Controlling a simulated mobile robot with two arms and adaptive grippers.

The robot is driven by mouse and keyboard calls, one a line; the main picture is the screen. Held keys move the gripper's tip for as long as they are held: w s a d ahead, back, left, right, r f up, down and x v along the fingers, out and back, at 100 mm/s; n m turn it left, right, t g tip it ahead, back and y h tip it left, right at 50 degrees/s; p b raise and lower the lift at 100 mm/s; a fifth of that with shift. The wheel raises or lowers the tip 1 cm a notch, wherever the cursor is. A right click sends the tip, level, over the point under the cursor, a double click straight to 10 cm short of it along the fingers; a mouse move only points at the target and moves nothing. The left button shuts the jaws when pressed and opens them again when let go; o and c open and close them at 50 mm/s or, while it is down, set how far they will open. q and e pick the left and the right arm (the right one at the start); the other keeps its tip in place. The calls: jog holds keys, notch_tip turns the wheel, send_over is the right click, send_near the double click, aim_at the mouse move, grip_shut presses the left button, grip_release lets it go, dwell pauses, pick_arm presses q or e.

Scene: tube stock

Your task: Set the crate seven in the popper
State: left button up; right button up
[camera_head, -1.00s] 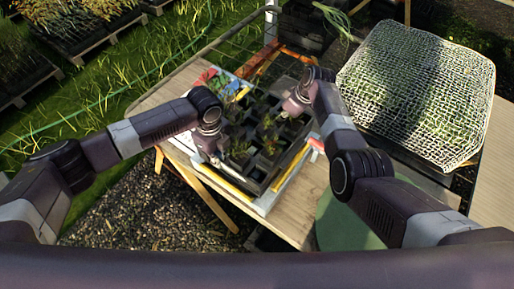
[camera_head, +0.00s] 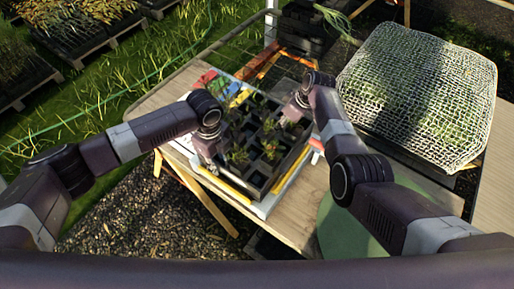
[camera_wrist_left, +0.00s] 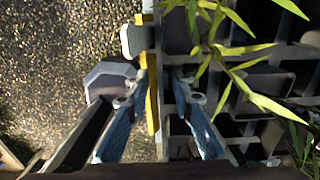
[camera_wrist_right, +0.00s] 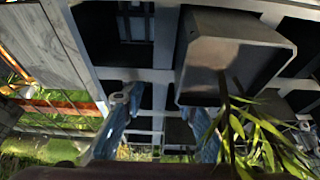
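The dark crate (camera_head: 274,181) holds several small square pots with seedlings. It is over a pale board with yellow rails (camera_head: 231,187), apparently the popper; I cannot tell whether it rests fully in it. My left gripper (camera_head: 208,153) is at the crate's left side. In the left wrist view its fingers (camera_wrist_left: 163,82) stand apart, with the crate's edge and a yellow rail seen between them. My right gripper (camera_head: 294,108) is at the crate's far right side. In the right wrist view its fingers (camera_wrist_right: 160,100) stand apart with crate bars between them. Contact is unclear.
The wooden table (camera_head: 160,95) carries all this. A wire-mesh cover (camera_head: 418,90) stands at the right, and a green round surface (camera_head: 345,228) at the front right. Stacked dark crates (camera_head: 304,28) are at the back. Gravel (camera_head: 140,215) lies at the front left.

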jog(key=shift+d+r, duration=0.15)
jog(key=shift+r, duration=0.25)
pick_arm(q)
notch_tip(320, 180, up, 11)
jog(key=shift+r, duration=0.15)
pick_arm(e)
jog(key=v, duration=1.1)
jog(key=shift+r, duration=0.1)
pick_arm(q)
jog(key=shift+s, duration=0.15)
pick_arm(e)
jog(key=shift+s, duration=0.15)
